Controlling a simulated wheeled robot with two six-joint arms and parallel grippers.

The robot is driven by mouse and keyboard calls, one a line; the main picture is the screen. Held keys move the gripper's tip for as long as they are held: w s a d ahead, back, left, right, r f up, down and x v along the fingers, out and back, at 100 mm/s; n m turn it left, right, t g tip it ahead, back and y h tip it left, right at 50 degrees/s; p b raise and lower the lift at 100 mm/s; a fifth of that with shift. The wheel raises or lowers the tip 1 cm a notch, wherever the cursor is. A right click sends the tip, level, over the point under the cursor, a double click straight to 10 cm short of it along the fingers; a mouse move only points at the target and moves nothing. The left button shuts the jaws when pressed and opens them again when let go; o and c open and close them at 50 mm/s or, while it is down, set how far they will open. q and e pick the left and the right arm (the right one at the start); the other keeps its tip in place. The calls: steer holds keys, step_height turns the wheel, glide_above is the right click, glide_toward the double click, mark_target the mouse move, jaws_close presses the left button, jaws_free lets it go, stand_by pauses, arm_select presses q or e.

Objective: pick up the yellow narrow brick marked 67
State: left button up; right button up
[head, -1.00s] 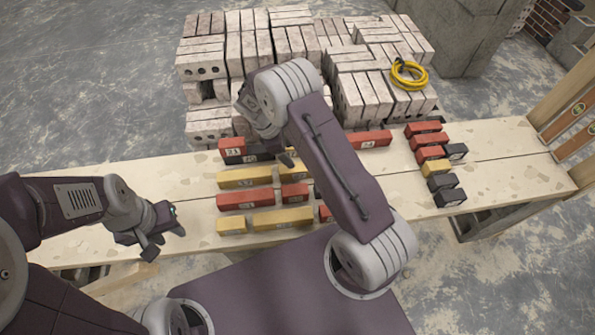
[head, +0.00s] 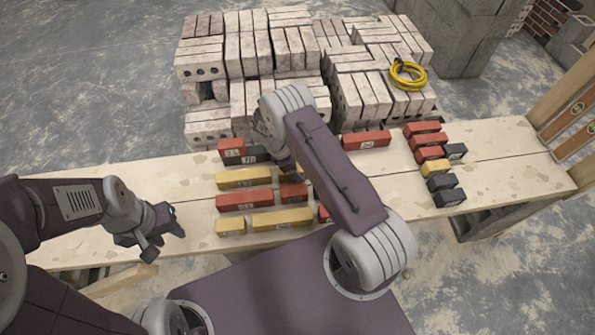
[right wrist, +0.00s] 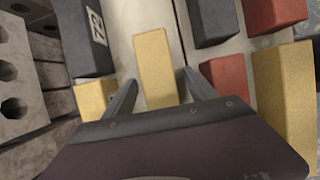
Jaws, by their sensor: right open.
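Several yellow bricks lie on the plank table. A long one (head: 243,178) is left of my right gripper, another long one (head: 283,219) is in the front row, a short one (head: 230,226) is at front left and another (head: 435,168) at right. I cannot read 67 on any of them. In the right wrist view, my right gripper (right wrist: 158,92) is open, with a yellow brick (right wrist: 155,65) showing between its fingers and no number readable on it. In the head view my right gripper (head: 287,163) is partly hidden by its arm. My left gripper (head: 164,243) looks open and empty at left.
Red bricks (head: 245,200) and black bricks (head: 449,197) lie close around the yellow ones. A black brick with a white number (right wrist: 90,40) is near the left finger. Stacked pale bricks (head: 250,50) stand behind the table (head: 530,170). The table's left part is clear.

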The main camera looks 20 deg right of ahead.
jaws_close()
steer(key=shift+r, duration=0.1)
steer(key=shift+w+r, duration=0.1)
steer(key=shift+r, duration=0.4)
step_height(320, 180, up, 3)
steer(key=shift+f, duration=0.1)
steer(key=s+a+r, duration=0.2)
steer(key=s+r, duration=0.5)
steer(key=s, duration=0.4)
steer(key=shift+s+p, duration=0.25)
steer(key=shift+p, duration=0.05)
